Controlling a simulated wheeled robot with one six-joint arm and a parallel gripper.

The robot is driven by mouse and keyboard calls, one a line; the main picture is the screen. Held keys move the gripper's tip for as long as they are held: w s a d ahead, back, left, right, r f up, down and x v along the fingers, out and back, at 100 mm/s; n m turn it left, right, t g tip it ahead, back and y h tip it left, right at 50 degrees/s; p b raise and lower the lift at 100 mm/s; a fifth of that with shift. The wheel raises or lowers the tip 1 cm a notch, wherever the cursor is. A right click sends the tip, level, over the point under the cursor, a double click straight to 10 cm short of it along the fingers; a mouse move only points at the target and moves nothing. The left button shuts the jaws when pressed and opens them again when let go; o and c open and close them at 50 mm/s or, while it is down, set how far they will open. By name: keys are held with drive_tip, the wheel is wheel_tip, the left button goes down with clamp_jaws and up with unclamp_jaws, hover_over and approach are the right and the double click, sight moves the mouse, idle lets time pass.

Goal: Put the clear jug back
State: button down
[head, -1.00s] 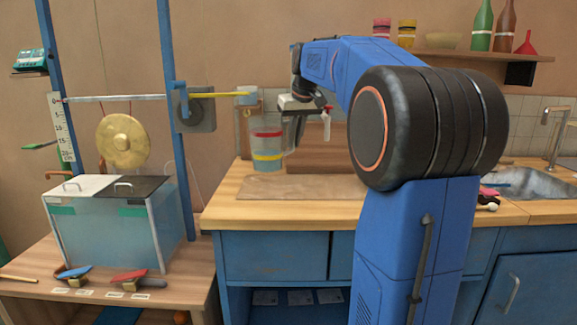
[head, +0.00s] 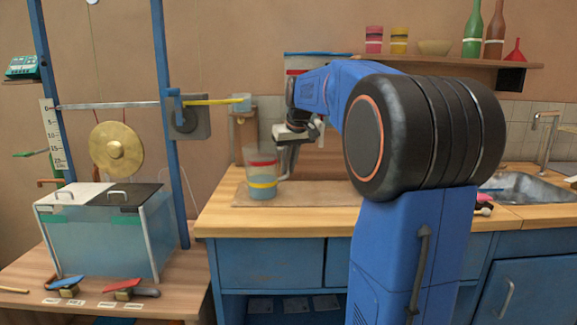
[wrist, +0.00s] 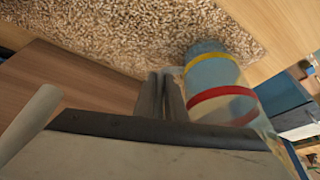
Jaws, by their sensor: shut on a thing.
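The clear jug (head: 261,173) has a red band near its top, a yellow band lower down and bluish liquid inside. It looks upright over the left part of the speckled brown mat (head: 325,195) on the wooden counter. I cannot tell whether its base touches the mat. My gripper (head: 285,163) is shut on the jug at its right side, most likely at the handle. In the wrist view the closed fingers (wrist: 165,95) are beside the banded jug (wrist: 213,80), with the mat (wrist: 130,30) behind it. The grip itself is partly hidden.
A wooden post (head: 243,135) and a small cup (head: 240,103) on a yellow arm stand behind the jug. A gong (head: 117,148) and a clear tank (head: 95,235) are at left. Another red-banded container (head: 305,62) shows behind my arm. The sink (head: 525,187) is right.

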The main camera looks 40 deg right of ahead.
drive_tip(key=c, duration=1.8)
unclamp_jaws()
drive_tip(key=v, duration=1.2)
drive_tip(key=shift+r, duration=0.1)
drive_tip(key=shift+a, duration=0.1)
drive_tip(key=s+a+f, duration=0.6)
drive_tip(key=s+a, duration=0.1)
drive_tip(key=a, duration=0.2)
drive_tip(key=s+a+f, duration=0.4)
drive_tip(key=s+f, duration=0.3)
drive_tip(key=f, duration=0.1)
drive_tip(key=s+a+f+n, duration=0.1)
drive_tip(key=s+a+f, duration=0.4)
drive_tip(key=s+f, duration=0.3)
drive_tip(key=s+a+f+n, duration=0.1)
drive_tip(key=s+a+f, duration=0.3)
drive_tip(key=s+f, duration=0.3)
drive_tip(key=shift+s+a+f+y, duration=0.1)
drive_tip(key=shift+a+f+y, duration=0.1)
drive_tip(key=shift+f, duration=0.3)
drive_tip(key=shift+s+a+f+y, duration=0.1)
drive_tip(key=shift+f+y, duration=0.1)
drive_tip(key=shift+f, duration=0.3)
